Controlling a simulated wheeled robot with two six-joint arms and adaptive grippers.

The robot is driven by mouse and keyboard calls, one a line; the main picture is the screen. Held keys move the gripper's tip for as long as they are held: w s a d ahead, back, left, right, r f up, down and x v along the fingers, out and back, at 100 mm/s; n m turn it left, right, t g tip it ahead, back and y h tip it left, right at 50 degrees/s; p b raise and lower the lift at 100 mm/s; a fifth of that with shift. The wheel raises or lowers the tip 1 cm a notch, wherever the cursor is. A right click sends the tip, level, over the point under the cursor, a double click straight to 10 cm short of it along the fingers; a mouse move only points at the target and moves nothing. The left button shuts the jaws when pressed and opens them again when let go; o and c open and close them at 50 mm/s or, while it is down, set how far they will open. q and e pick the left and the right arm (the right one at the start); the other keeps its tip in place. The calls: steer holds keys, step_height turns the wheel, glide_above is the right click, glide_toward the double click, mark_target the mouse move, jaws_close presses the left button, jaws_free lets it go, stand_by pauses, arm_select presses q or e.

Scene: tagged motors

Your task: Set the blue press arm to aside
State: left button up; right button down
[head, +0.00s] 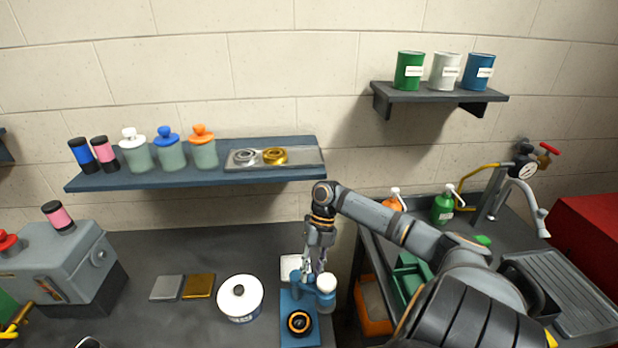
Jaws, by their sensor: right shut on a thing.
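A blue press (292,336) stands on the dark workbench, left of the bench's right end. My right gripper (316,275) points down from above and is shut on the blue press arm; the fingers partly hide the grip.
A white round tub (240,297) stands just left of the press. Grey (167,288) and gold (199,286) plates lie further left, beside a grey machine (62,265). A wall shelf (115,182) with jars is above. A sink counter (380,250) is right.

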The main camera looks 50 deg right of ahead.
steer(key=c, duration=1.1)
jaws_free()
step_height(320, 180, up, 10)
steer(key=shift+c, duration=0.2)
